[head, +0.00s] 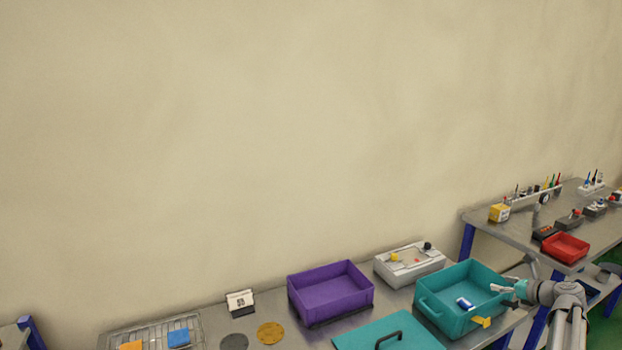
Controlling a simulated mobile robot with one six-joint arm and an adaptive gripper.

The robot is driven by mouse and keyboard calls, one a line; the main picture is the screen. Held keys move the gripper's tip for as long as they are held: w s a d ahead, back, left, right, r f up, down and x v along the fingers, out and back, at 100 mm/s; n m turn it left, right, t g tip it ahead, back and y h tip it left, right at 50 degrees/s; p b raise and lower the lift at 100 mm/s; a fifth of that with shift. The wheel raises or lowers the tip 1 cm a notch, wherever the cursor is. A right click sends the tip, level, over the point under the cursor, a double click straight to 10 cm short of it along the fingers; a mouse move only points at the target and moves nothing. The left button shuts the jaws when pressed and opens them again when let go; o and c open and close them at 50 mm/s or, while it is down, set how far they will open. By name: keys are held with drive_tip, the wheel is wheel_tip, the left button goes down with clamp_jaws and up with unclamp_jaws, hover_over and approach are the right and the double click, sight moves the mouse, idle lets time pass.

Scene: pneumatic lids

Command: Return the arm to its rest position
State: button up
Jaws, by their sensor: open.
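My gripper (504,289) is at the lower right, at the end of my arm, over the right rim of the teal bin (440,318). Its fingers are small in this view; they look open and hold nothing that I can see. The teal bin stands at the right end of the metal bench and has a blue and white item (465,303) inside. A yellow piece (482,322) shows at the bin's front wall.
A teal lid (365,341) with a dark handle lies left of the bin. A purple bin (330,295), a grey control box (409,266) and a wire rack (152,338) share the bench. A second table (500,228) with a red bin (565,247) stands behind at right.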

drive_tip(key=s+a+f+n+g, duration=0.2)
drive_tip(key=a+f+n+g, duration=0.35)
drive_tip(key=a, duration=0.75)
drive_tip(key=s+a+f+n+g, duration=0.2)
drive_tip(key=a+n, duration=0.7)
drive_tip(key=a, duration=0.4)
drive_tip(key=s+a+f+n+g+h, duration=0.2)
drive_tip(key=s+a+n, duration=0.5)
drive_tip(key=a+n, duration=0.1)
drive_tip(key=s+a+f+n+g+h, duration=0.2)
drive_tip(key=s+a+n+g+h, duration=0.1)
drive_tip(key=s+a+n, duration=0.4)
drive_tip(key=shift+s+a+n, duration=0.25)
drive_tip(key=shift+a+n, duration=0.6)
drive_tip(key=shift+n, duration=0.1)
